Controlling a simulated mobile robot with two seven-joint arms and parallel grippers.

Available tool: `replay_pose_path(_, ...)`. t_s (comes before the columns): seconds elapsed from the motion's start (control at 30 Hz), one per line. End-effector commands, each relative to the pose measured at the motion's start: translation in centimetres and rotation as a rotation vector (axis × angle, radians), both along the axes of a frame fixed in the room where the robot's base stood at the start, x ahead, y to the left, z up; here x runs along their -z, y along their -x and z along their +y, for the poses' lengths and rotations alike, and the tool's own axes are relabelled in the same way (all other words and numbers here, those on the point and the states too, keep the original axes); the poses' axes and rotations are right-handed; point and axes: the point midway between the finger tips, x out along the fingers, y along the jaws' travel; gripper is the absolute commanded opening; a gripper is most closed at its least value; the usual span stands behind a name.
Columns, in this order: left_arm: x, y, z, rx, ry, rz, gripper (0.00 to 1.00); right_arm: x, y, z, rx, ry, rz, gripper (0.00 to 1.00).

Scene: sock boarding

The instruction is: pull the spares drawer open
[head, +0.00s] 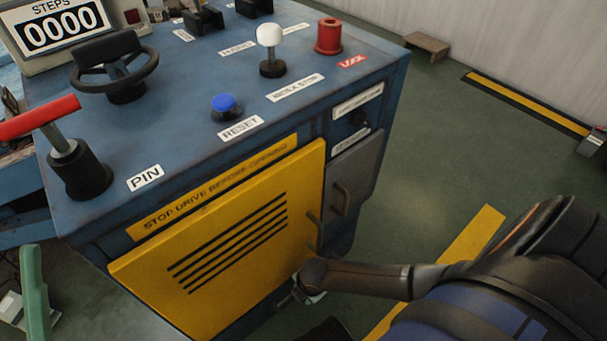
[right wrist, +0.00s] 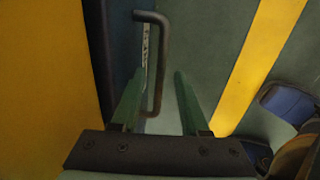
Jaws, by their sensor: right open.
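The spares drawer appears to be the grey front (head: 363,170) at the right end of the blue cabinet, below a small white label. Its upright handle (head: 343,198) shows in the head view, and the front looks closed. My right gripper (head: 296,294) is low by the lower right corner of the yellow door, mostly hidden by its own wrist. In the right wrist view its green fingers (right wrist: 155,85) are apart, with a dark bar handle (right wrist: 160,60) between or just beyond them; contact cannot be told. One green finger of my left gripper (head: 34,300) shows at the lower left.
The yellow door (head: 220,245) has its own handle (head: 315,232) beside the drawer. The blue cabinet top (head: 190,115) carries a handwheel, a red-handled pin, buttons and a white knob. Green floor (head: 440,140) with yellow strips lies open to the right.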

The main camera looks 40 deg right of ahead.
Motion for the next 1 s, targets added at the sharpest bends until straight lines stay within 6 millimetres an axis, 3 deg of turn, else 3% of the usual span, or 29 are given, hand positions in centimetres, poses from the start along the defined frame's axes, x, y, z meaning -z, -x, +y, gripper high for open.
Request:
replay_pose_path(0.17,-0.02,-0.01,-0.02,0.001,0.001,0.003,0.5,-0.05,-0.02,0.01,0.0,0.0,0.0,0.45)
replay_pose_path(0.57,-0.06,-0.01,0.0,0.0,0.008,0.003,0.5,-0.06,0.0,0.01,0.001,0.0,0.0,0.01)
replay_pose_path(1.0,-0.07,0.02,-0.01,0.001,0.009,0.003,0.5,-0.05,0.03,0.0,0.0,0.0,0.001,0.0)
